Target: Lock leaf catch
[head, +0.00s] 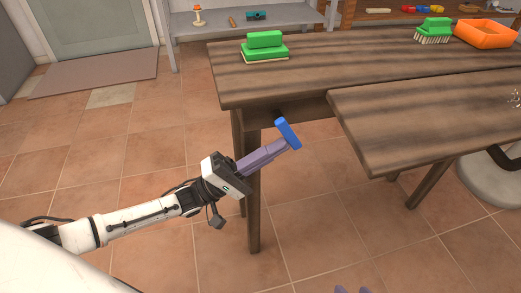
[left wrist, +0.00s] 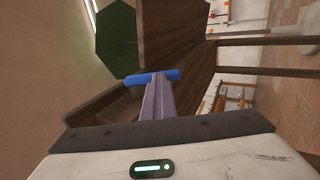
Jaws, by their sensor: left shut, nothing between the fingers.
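The blue leaf catch (head: 288,134) is a short bar by the table's front apron, under the top near its left end. In the left wrist view the blue bar (left wrist: 140,79) lies across the tips of my purple fingers. My left gripper (head: 294,144) is shut with nothing between its fingers, and its tips are at the catch, touching or very close. The table leaf (head: 430,115) is a flat wooden panel at the right, in front of the tabletop (head: 340,75). Only the purple fingertips of my right gripper (head: 354,289) show at the bottom edge, apart from each other.
A green brush (head: 264,48) stands on the tabletop's left end. Another green brush (head: 433,30) and an orange bin (head: 486,34) are at the far right. A table leg (head: 252,200) stands beside my left gripper. The tiled floor in front is clear.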

